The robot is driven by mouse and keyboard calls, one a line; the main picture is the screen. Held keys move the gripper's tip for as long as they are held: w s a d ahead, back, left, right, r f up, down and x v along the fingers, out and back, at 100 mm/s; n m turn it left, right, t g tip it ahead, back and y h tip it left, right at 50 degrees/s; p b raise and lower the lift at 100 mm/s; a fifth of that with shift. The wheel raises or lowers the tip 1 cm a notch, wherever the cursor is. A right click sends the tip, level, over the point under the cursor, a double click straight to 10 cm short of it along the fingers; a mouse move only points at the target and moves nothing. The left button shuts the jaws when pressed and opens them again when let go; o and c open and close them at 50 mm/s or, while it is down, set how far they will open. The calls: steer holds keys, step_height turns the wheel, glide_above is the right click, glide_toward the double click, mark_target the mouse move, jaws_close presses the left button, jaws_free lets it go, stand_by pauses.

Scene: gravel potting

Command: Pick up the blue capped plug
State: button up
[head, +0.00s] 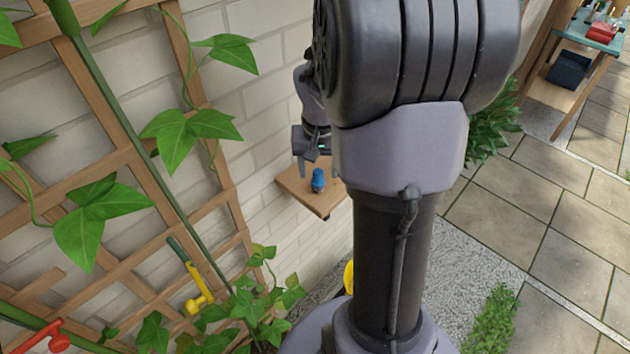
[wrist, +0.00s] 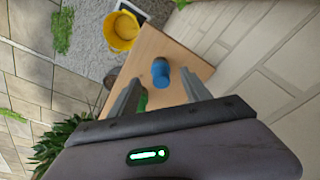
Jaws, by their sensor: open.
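The blue capped plug (head: 318,180) is on a small wooden shelf (head: 325,201) against the brick wall. In the wrist view the plug (wrist: 161,74) shows between and just beyond the fingertips of my gripper (wrist: 162,83), apart from both as far as I can see. My gripper is open and empty. In the head view it hangs over the shelf, above and slightly left of the plug, and my own arm hides the shelf's right part. A green thing (wrist: 142,101) shows beside the left finger in the wrist view, mostly hidden.
A yellow bucket (wrist: 121,32) stands on the gravel below the shelf. A wooden trellis (head: 120,140) with ivy covers the left, with a yellow tool (head: 198,292) and a red one (head: 48,338) on it. A table (head: 590,38) stands far right. Paving there is open.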

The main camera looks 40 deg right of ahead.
steer(key=f, duration=0.2)
steer(key=shift+w+d+f, duration=0.2)
steer(key=shift+w+f, duration=0.1)
steer(key=shift+w, duration=0.05)
steer(key=shift+s+r, duration=0.1)
jaws_close()
